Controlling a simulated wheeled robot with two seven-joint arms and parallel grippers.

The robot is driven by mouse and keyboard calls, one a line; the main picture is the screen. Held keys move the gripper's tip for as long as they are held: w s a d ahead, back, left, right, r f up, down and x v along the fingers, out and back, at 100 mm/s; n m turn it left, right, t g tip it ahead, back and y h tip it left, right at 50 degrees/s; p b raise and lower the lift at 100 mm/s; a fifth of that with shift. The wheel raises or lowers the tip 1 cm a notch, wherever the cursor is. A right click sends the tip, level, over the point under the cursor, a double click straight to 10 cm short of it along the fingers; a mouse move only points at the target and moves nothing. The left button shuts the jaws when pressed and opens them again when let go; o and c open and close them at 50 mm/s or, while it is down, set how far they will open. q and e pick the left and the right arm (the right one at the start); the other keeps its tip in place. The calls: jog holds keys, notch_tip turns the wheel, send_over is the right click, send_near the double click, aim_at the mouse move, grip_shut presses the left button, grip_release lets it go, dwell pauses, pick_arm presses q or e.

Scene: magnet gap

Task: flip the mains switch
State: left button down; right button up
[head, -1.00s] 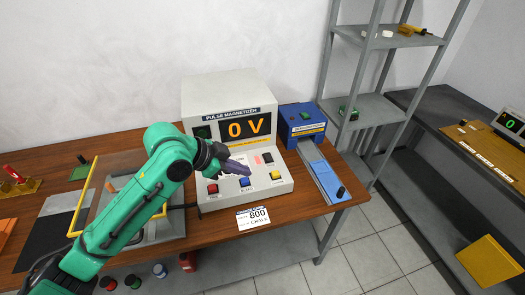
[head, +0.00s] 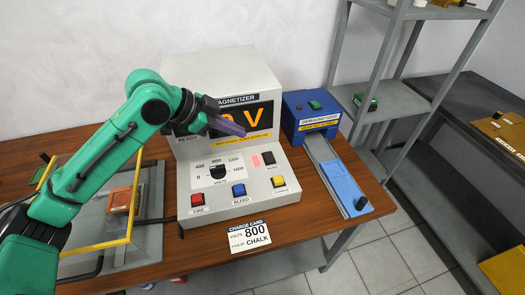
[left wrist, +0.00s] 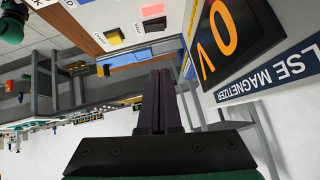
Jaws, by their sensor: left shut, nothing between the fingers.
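The mains switch (head: 268,158) is a small black rocker at the upper right of the magnetizer's (head: 285,205) sloping panel, next to a pink patch. The display reads 0 V. My right gripper is not in view.
The panel also has a dial (head: 218,171) and red (head: 197,199), blue (head: 238,190) and yellow (head: 278,181) buttons. A blue demagnetizer (head: 311,112) with a track stands to the right. A yellow-framed clear guard (head: 135,215) is at left. A charge card (head: 249,236) reads 800.

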pick_arm(q)
jog(key=w, duration=0.1)
jog(key=p, duration=0.2)
send_over(271, 153)
jog(key=s+a, duration=0.2)
jog(key=f, duration=0.7)
jog(key=shift+s+a+f, duration=0.15)
jog(key=shift+s+a, duration=0.05)
jog(key=f, duration=0.3)
jog(key=shift+w+a+f+p, duration=0.1)
jog(key=shift+w+f+p, duration=0.25)
jog(key=shift+w, duration=0.05)
jog(key=shift+f, duration=0.3)
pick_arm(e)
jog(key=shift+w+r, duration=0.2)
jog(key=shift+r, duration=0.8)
